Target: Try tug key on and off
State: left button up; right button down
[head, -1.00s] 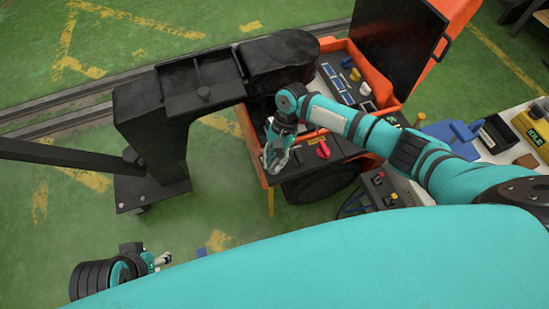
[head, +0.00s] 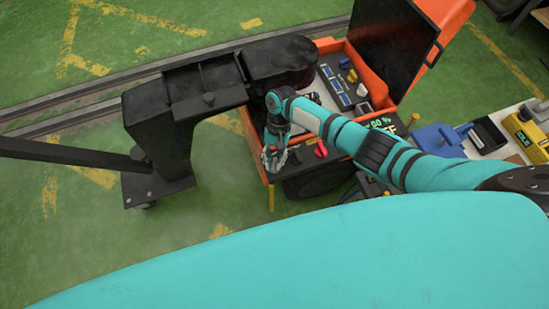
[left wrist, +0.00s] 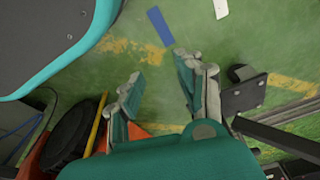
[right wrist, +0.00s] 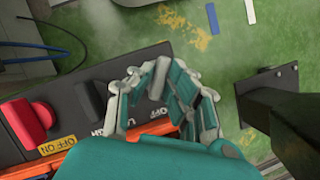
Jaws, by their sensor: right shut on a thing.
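The orange tug (head: 250,150) stands in the middle of the head view with its lid raised. My right gripper (head: 273,158) is over the tug's dark front panel (head: 300,163), left of a red knob (head: 320,149). In the right wrist view its fingers (right wrist: 152,80) are closed together at the panel's edge, shut on the key, which they mostly hide. My left gripper (left wrist: 165,78) is open and empty above the green floor, outside the head view.
A black towing arm (head: 160,130) stands left of the tug, beside floor rails (head: 60,115). The raised lid (head: 395,40) rises behind the tug. A bench at right holds a blue thing (head: 440,138) and a yellow device (head: 530,130). The floor at lower left is clear.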

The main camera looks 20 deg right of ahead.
jog(key=shift+n+h, duration=0.3)
jog(key=shift+n, duration=0.5)
jog(key=n, duration=0.2)
jog(key=n+h, duration=0.1)
jog(key=n, duration=0.1)
jog(key=shift+a+g+h, duration=0.1)
jog(key=shift+g+h, duration=0.2)
jog(key=shift+n, duration=0.5)
pick_arm(q)
jog(key=shift+s+a+f, duration=0.1)
jog(key=shift+s+f, duration=0.3)
jog(key=shift+f, duration=0.15)
jog(key=shift+w+r, duration=0.1)
jog(key=shift+w, duration=0.25)
pick_arm(e)
jog(key=c, duration=1.3)
grip_release()
jog(key=shift+w+r, duration=0.1)
jog(key=shift+r, duration=0.05)
pick_arm(q)
jog(key=shift+s, duration=0.25)
pick_arm(e)
jog(key=v, duration=1.1)
jog(key=shift+a+r, duration=0.2)
jog(key=shift+r, duration=0.15)
